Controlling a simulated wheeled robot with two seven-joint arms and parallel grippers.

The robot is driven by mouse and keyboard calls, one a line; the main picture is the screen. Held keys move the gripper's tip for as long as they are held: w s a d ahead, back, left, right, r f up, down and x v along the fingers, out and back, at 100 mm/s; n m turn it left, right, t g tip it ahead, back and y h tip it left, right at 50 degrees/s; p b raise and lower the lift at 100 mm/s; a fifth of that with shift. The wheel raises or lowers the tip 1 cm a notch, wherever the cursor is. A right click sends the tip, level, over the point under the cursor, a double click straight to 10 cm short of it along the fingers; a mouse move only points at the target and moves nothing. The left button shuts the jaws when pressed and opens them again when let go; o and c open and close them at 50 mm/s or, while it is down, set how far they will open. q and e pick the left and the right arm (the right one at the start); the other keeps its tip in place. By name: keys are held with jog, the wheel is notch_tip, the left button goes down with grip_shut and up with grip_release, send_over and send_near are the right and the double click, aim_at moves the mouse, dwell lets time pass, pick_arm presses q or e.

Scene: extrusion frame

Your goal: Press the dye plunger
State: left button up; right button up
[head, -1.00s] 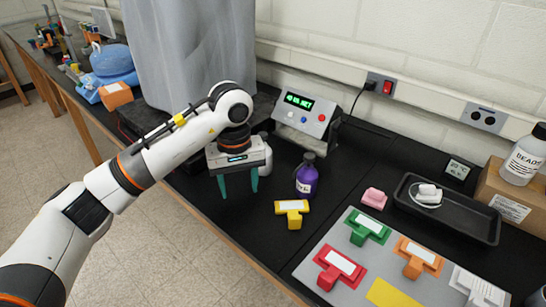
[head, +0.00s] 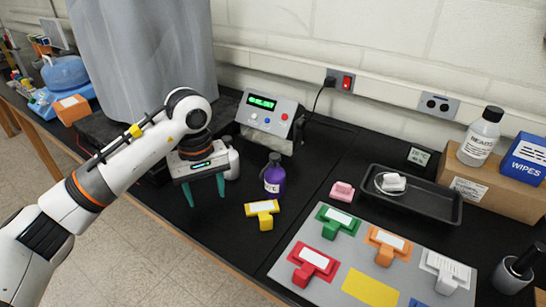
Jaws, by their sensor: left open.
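A purple bottle (head: 273,181) with a dark cap and a white label, partly readable as "YE", stands upright on the black bench. No part clearly marked as a plunger can be made out. My left gripper (head: 206,197) has two teal fingers, spread apart and pointing down, with nothing between them. It is left of the purple bottle and apart from it. A white bottle (head: 233,163) stands just behind the gripper, partly hidden by it. My right gripper is not in view.
A grey box (head: 268,118) with a green display stands behind the bottle. A yellow T-shaped block (head: 262,213) lies in front of it. Coloured blocks sit on a grey board (head: 318,240) to the right. A black tray (head: 430,205) and a dark-topped cylinder (head: 513,272) are farther right.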

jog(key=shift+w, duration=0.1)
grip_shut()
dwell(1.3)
